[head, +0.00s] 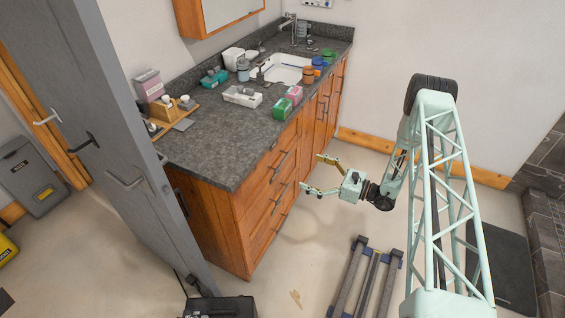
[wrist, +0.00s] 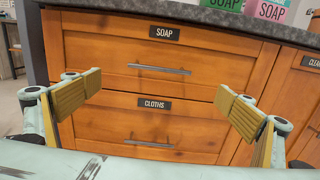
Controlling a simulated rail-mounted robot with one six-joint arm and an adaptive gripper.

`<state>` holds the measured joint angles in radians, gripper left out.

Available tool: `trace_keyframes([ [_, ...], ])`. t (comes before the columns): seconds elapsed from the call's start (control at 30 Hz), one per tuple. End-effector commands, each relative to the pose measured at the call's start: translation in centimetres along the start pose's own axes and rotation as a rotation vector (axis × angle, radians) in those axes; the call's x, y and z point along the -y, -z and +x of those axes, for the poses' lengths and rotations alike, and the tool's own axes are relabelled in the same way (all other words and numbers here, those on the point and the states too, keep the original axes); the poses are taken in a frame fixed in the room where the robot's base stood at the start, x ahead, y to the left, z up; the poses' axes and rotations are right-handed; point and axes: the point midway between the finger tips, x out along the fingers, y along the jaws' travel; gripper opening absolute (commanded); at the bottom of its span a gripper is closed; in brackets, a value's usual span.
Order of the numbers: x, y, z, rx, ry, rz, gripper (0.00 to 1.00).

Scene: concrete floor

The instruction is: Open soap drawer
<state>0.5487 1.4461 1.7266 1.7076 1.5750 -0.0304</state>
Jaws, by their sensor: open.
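The soap drawer (wrist: 200,62) is the upper wooden drawer in the wrist view, with a dark label reading SOAP (wrist: 165,33) and a thin horizontal metal bar handle (wrist: 159,69). Its front sits flush with the cabinet, so it is shut. In the head view, my gripper (head: 312,174) is open and empty in front of the cabinet's drawer side. In the wrist view, my gripper's two fingers (wrist: 165,100) are spread wide, one on each side of the drawers. The soap handle lies between and beyond them, untouched.
The cloths drawer (wrist: 195,130) with its own handle is directly below. A dark countertop (head: 215,150) overhangs above, carrying a green box (head: 283,109), a pink box (head: 295,95) and other items. A grey door (head: 105,125) stands at left. Floor before the cabinet is mostly clear.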

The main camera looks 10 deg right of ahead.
Motion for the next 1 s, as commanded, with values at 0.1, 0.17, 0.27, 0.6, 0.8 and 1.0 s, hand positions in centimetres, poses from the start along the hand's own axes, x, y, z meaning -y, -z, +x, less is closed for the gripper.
trace_keyframes([
  [0.1, 0.0, 0.0, 0.9, 0.0, -0.001, 0.0, 0.99],
  [0.17, -0.1, 0.0, 1.5, 0.0, -0.002, 0.0, 0.99],
  [0.27, -0.1, 0.0, 2.6, 0.0, -0.002, 0.0, 0.99],
  [0.6, -0.1, 0.0, 6.4, 0.0, -0.003, -0.002, 0.99],
  [0.8, -0.1, 0.0, 8.7, 0.0, -0.003, 0.0, 0.99],
  [1.0, -0.1, 0.0, 10.8, 0.0, -0.003, -0.001, 0.99],
])
